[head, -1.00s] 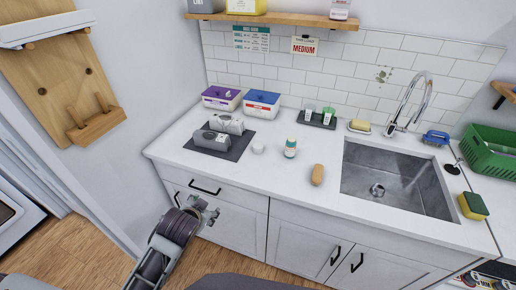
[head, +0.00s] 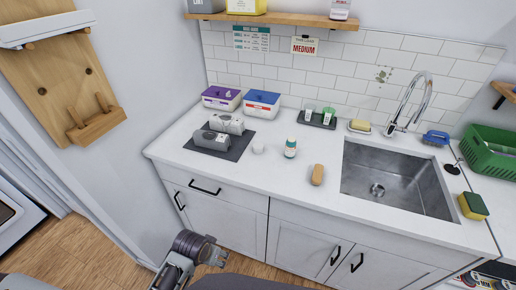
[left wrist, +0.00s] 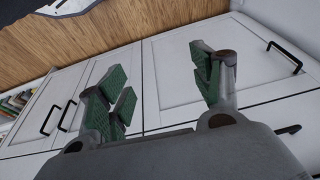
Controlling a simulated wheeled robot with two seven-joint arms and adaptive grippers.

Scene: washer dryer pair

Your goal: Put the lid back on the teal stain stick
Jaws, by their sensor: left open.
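A small white and teal stick (head: 290,148), which looks like the teal stain stick, stands upright on the white counter. A small round white piece (head: 258,148), possibly its lid, lies on the counter just left of it, apart from it. My left gripper (head: 217,256) is in front of the lower cabinets, below the counter edge and well away from both. In the left wrist view its green-padded fingers (left wrist: 160,88) are spread with nothing between them. My right gripper is not in view.
A dark mat (head: 232,150) with grey items lies left of the white piece. Two lidded boxes and a small dark tray (head: 316,120) stand behind. The front counter strip is clear.

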